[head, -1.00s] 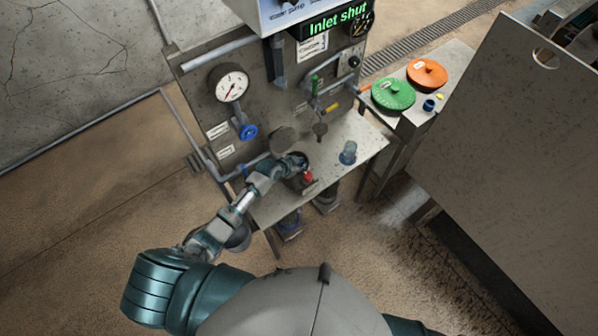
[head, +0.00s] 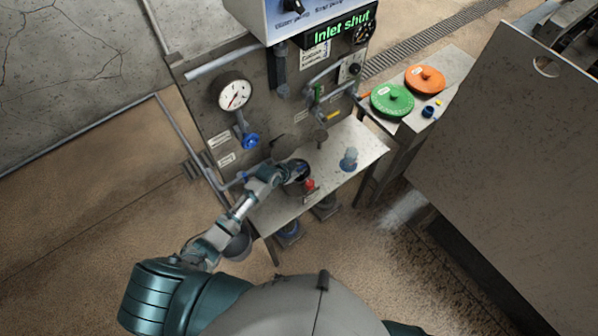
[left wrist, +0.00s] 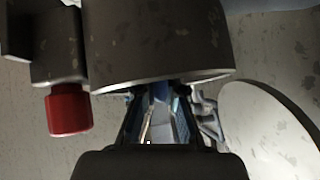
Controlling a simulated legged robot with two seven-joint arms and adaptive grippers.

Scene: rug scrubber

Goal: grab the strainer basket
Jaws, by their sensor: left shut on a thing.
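My left gripper (head: 294,171) is at the dark strainer housing on the metal shelf. In the left wrist view, the fingers (left wrist: 165,118) reach up to the lower rim of the dark round housing (left wrist: 160,40). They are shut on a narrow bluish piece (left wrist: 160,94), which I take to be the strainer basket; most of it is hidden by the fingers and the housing. A red knob (left wrist: 68,110) sits beside the housing, and it also shows in the head view (head: 309,184). My right gripper is not in view.
A bluish clear cup (head: 349,158) stands on the shelf (head: 331,172) to the right. The back panel carries a gauge (head: 234,94), a blue handwheel (head: 251,141) and pipes. Green (head: 392,99) and orange (head: 425,79) lids lie on a side table. A pale disc (left wrist: 270,130) is close by the fingers.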

